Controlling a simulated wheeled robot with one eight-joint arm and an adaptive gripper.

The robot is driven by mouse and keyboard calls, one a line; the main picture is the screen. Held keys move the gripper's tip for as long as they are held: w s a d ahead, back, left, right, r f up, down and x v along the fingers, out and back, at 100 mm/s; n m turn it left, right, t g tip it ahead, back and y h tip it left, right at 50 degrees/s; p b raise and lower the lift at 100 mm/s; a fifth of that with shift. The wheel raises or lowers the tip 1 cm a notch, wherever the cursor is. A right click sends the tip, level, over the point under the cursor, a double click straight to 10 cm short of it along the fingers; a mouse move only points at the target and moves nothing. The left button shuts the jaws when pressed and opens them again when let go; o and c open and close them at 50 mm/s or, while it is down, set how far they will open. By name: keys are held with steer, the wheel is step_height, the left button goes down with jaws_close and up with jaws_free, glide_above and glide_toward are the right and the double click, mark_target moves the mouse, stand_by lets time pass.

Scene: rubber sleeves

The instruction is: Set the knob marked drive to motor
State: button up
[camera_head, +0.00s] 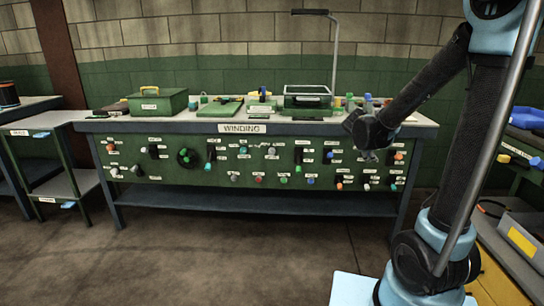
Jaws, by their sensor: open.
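The green front panel (225,174) of the bench carries many knobs, lights and switches with small white labels. The labels are too small to read, so I cannot tell which knob is marked drive or where motor is. Larger dark controls include a round one (188,157) at the left and a black one (299,154) right of the middle.
The bench top holds a green case (157,103), an open-topped green box (307,101) and several small bottles. A sign (242,128) reads WINDING. A shelf cart (55,165) stands left; a yellow-sided bench (500,280) stands right. The floor (235,250) in front is clear.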

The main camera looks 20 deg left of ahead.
steer(key=w+a+f+n+t, duration=0.25)
steer(key=w+a+n, duration=0.35)
steer(key=a, duration=0.5)
steer(key=n+t+y, duration=0.6)
steer(key=n+y, duration=0.2)
steer(key=n, duration=0.8)
glide_toward(272, 152)
steer(key=shift+g+y, duration=0.25)
steer(key=shift+y, duration=0.05)
steer(key=x, duration=0.9)
steer(key=shift+w+r, duration=0.1)
steer(key=shift+w, duration=0.05)
steer(key=c, duration=1.1)
